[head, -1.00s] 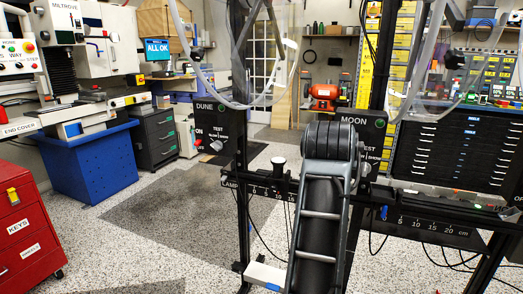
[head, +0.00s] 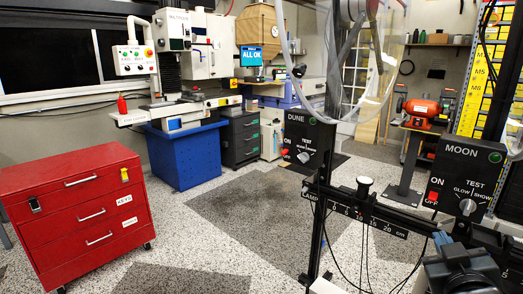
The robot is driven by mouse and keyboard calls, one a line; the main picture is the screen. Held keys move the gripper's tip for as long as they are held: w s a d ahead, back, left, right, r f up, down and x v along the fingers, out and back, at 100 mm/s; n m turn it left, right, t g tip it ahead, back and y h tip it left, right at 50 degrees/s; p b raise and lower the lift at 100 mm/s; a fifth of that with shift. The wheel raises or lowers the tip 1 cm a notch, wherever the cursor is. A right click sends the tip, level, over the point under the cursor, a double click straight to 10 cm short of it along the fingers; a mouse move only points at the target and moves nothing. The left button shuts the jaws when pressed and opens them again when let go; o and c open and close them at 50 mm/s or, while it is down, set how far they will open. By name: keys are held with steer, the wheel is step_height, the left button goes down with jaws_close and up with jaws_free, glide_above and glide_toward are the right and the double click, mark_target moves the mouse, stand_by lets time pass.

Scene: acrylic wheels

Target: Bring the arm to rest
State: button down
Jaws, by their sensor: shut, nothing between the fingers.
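Part of my own arm (head: 465,272), dark with a blue-grey section, shows at the bottom right edge. I cannot make out my gripper or its fingertips in the head view. The arm part appears in front of the lower end of the MOON panel (head: 455,180), and I cannot tell how far apart they are. The DUNE panel (head: 303,140), with a red switch and a test knob, stands left of it on a black post.
A black scale rail (head: 375,210) marked in centimetres runs between the posts, with hanging cables below. A clear acrylic wheel (head: 352,105) hangs above. The speckled floor between is open.

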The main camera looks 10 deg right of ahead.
steer(key=s+a+f+n+y+p, duration=0.1)
steer(key=s+a+f+y, duration=0.1)
steer(key=s+a+f, duration=0.3)
steer(key=s+a+n+y, duration=0.2)
steer(key=s+y, duration=0.1)
steer(key=s, duration=0.4)
steer(key=s+a+f+n+y+p, duration=0.1)
steer(key=s+a+f+y, duration=0.1)
steer(key=s+a+f, duration=0.3)
steer(key=s+a+r+m+y, duration=0.1)
steer(key=s+a+r, duration=0.2)
steer(key=s, duration=0.5)
steer(key=s+a+r+m+p, duration=0.1)
steer(key=s+a+r, duration=0.2)
steer(key=s, duration=0.6)
steer(key=shift+s+a+m+y, duration=0.25)
steer(key=shift+a+m+y, duration=0.15)
steer(key=shift+a, duration=0.35)
